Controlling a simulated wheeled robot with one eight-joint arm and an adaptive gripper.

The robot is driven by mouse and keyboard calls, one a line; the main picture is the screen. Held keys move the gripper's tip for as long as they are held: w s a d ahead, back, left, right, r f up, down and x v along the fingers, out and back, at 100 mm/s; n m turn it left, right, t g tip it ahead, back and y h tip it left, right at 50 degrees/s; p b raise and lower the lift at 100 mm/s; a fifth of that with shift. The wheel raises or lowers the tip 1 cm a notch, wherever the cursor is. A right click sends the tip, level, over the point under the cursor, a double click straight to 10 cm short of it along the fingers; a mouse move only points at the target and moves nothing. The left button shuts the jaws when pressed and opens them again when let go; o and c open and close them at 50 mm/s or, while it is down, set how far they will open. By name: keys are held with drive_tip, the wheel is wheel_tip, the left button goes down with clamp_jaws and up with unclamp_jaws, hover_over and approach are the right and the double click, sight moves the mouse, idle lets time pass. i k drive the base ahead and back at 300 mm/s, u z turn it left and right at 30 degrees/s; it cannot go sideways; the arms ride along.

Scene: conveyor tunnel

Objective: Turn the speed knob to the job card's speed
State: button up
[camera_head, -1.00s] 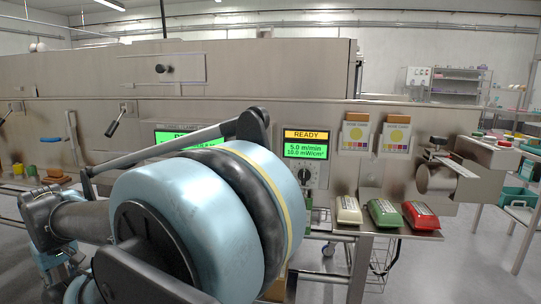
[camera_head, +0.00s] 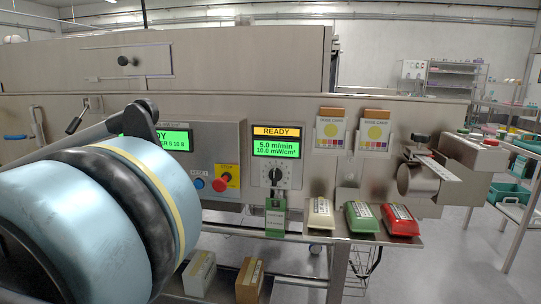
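The speed knob (camera_head: 275,176) is a dark knob on a pale dial plate, below a green display (camera_head: 276,147) that reads READY, 5.0 m/min and 10.0 mW/cm². A green card (camera_head: 275,217) hangs just below the knob; its small print cannot be read, and I cannot tell if it is the job card. My arm's large blue and black links fill the lower left of the view. My gripper is not in view.
A red button on yellow (camera_head: 221,184) sits left of the dial. White (camera_head: 319,214), green (camera_head: 361,217) and red (camera_head: 399,220) packs lie on the shelf at right. Two dose cards (camera_head: 328,133) stand above. Boxes (camera_head: 249,281) are below.

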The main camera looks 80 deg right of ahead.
sight(275, 175)
drive_tip(key=z, duration=0.05)
drive_tip(key=k, duration=2.8)
drive_tip(key=z, duration=1.35)
drive_tip(key=i, duration=0.55)
drive_tip(key=u, duration=0.1)
